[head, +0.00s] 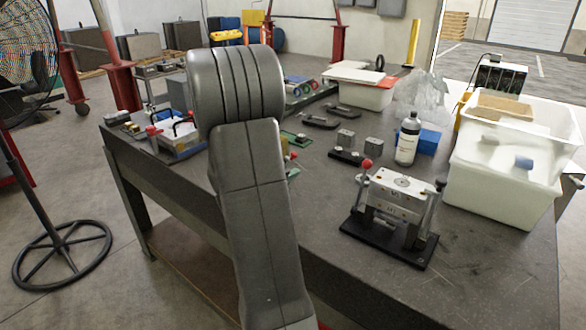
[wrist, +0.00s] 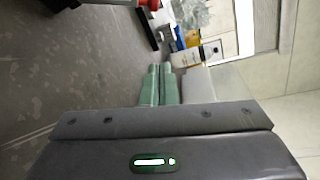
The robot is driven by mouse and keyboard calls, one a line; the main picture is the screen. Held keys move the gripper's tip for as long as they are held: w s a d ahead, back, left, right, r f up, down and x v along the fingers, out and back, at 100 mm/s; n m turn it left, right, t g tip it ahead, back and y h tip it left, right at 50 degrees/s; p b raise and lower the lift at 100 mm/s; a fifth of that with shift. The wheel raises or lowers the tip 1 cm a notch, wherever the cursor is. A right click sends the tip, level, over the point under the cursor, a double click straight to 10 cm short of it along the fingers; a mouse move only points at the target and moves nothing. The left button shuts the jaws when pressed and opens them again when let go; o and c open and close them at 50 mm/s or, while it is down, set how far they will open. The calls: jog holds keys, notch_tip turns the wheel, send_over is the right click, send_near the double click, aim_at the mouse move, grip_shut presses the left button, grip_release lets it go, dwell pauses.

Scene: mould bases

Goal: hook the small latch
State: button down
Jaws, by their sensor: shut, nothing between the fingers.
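A metal mould base (head: 395,202) stands on a black plate (head: 385,243) on the dark table in the head view. A red ball knob (head: 366,164) rises at its left end, and metal side parts flank it. I cannot make out the small latch for certain. My gripper (wrist: 160,69) shows in the wrist view with its green fingers together and nothing between them. It is hidden in the head view, where my grey arm fills the middle. A red part (wrist: 82,3) is cut off at the wrist view's top edge; I cannot tell whether it belongs to the mould base.
A white bottle (head: 408,142), small metal blocks (head: 345,139) and a blue box (head: 430,139) stand behind the mould base. White bins (head: 500,185) stand to its right. A tray (head: 180,138) sits at the table's left end. The table's front right is clear.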

jog(key=p+x, duration=0.2)
jog(key=x, duration=0.6)
jog(key=shift+w+d, duration=0.25)
jog(key=shift+w, duration=0.05)
jog(key=a, duration=0.1)
jog(key=w+a+r+p, duration=0.1)
jog(key=a, duration=0.1)
jog(key=shift+r, duration=0.1)
jog(key=shift+w+a, duration=0.2)
jog(key=shift+a, duration=0.1)
jog(key=shift+a, duration=0.15)
